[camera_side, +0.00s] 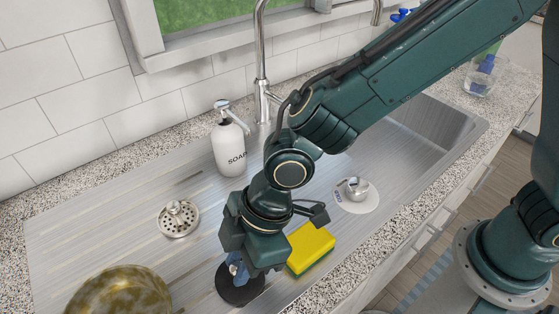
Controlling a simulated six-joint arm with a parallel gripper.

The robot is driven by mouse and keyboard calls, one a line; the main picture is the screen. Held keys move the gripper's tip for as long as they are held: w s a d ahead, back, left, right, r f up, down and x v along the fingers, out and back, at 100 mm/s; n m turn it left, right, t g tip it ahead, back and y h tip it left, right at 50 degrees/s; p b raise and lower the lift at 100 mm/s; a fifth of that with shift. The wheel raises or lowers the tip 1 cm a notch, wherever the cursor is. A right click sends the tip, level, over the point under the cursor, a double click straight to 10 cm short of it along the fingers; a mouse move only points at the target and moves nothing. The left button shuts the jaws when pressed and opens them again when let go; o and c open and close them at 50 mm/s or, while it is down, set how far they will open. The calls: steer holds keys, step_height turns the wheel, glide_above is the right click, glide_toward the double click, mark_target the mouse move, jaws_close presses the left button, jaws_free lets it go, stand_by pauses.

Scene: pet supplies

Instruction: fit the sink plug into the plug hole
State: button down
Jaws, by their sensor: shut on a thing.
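The sink plug (240,287) looks like a flat black disc at the lower middle of the side view, over the steel drainboard. My gripper (239,268) points down at it from above, its bluish fingers shut on the middle of the plug. The fingers and wrist hide the plug's top and part of its far side. I cannot tell whether the plug touches the steel or is just above it. I cannot make out the plug hole; my arm covers part of the sink basin (440,122) at the right.
A yellow sponge (311,244) lies close right of my gripper. A metal strainer (178,218) and a brownish bowl (118,292) are left. A soap bottle (229,150) and tap (261,60) stand behind. A white disc with a metal knob (357,187) lies right.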

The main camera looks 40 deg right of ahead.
step_height(320, 180, up, 20)
stand_by(0.6)
stand_by(0.5)
step_height(320, 180, up, 5)
steer(key=w+d, duration=0.5)
steer(key=d, duration=0.6)
steer(key=w+d, duration=0.5)
steer(key=d, duration=0.7)
steer(key=s+d+m, duration=0.1)
steer(key=s+d, duration=0.2)
steer(key=d, duration=0.9)
steer(key=s+d, duration=0.3)
steer(key=d, duration=0.8)
step_height(320, 180, down, 39)
steer(key=shift+w, duration=0.2)
